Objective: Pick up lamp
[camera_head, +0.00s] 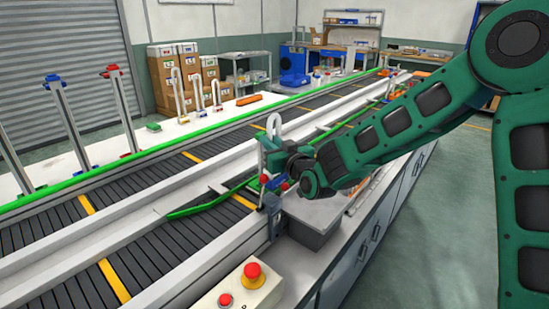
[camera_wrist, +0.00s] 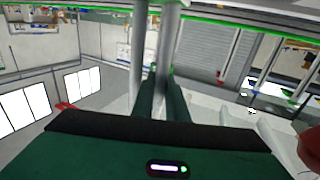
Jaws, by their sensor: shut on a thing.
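The lamp I take to be the task's object is a pale grey upright tube with a bent, hook-like top (camera_head: 273,115). In the head view it stands out above my gripper (camera_head: 270,148), by the near edge of the conveyor. My gripper is shut on it. In the wrist view two grey tubes (camera_wrist: 138,50) rise at the dark fingers (camera_wrist: 160,92). The fingers and wrist hide the lamp's lower part, so I cannot tell whether it touches anything below.
A conveyor (camera_head: 150,255) with green rails runs diagonally past my gripper. A grey box (camera_head: 318,218) sits just below my wrist. A control box with a red button (camera_head: 253,275) is in front. Similar hooked stands (camera_head: 217,93) and tall posts (camera_head: 67,120) stand beyond the conveyor.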

